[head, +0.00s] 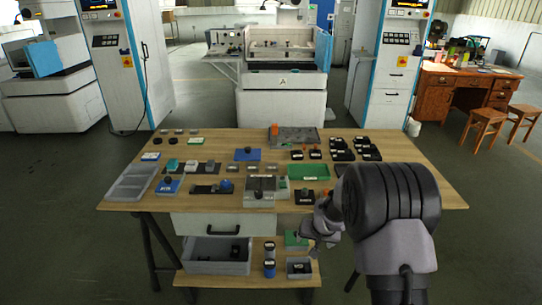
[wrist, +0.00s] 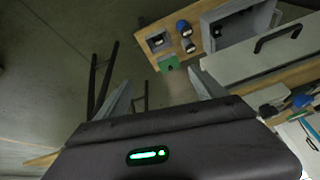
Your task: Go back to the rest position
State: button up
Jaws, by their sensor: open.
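My gripper (head: 322,232) is at the front right edge of the wooden table (head: 430,190) in the head view, with my dark arm behind it at the right. In the wrist view my gripper (wrist: 163,86) shows its two grey fingers spread apart, with nothing between them. Beyond the fingers are the floor and the lower shelf (wrist: 150,27). My arm hides part of the table's right front.
The table carries trays, a green tray (head: 308,171), blue pads and several small dark parts. A grey bin (head: 215,267), small jars and a green block (head: 295,240) stand on the lower shelf. Machines stand behind; a wooden desk (head: 450,90) and stools are at right.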

jog(key=s+a+r+m, duration=0.1)
jog(key=s+r, duration=0.7)
jog(key=r, duration=0.4)
jog(key=s+a+r, duration=0.1)
jog(key=s+r, duration=0.7)
jog(key=r, duration=0.4)
jog(key=s+a+r+y, duration=0.1)
jog(key=s, duration=0.9)
jog(key=s+a+r+m+y, duration=0.1)
jog(key=s+r, duration=0.1)
jog(key=s, duration=0.8)
jog(key=shift+s+r+t, duration=0.3)
jog(key=shift+s+t, duration=0.1)
